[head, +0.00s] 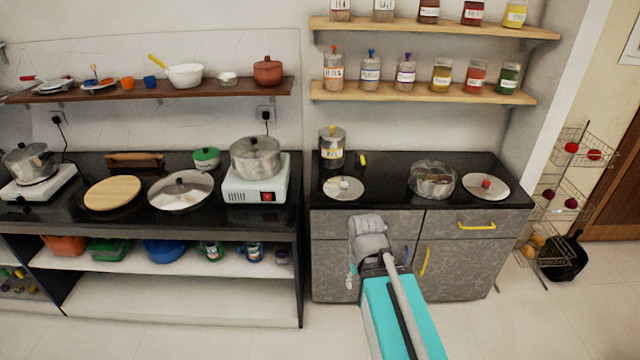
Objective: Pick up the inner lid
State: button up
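Two flat round lids lie on the right black counter; I cannot tell which is the inner lid. One is a pale lid with a whitish knob (344,188), on the counter's left part. The other is a pale lid with a red knob (486,186), on the right part. A shiny round pot (432,180) stands between them, its inside hard to make out. My gripper (354,278) hangs in front of the cabinet, below the counter edge and apart from both lids. Its fingers are too small and partly hidden to show whether they are open.
A labelled canister (332,147) stands behind the whitish-knob lid. The left counter carries a steel pot on a white stove (256,183) and a lidded pan (181,191). Shelves with jars (420,97) hang above. A wire rack (562,200) stands at right.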

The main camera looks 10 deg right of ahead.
aim_at(340, 188)
jog(key=u, duration=0.2)
jog(key=i, duration=1.1)
jog(key=z, duration=0.4)
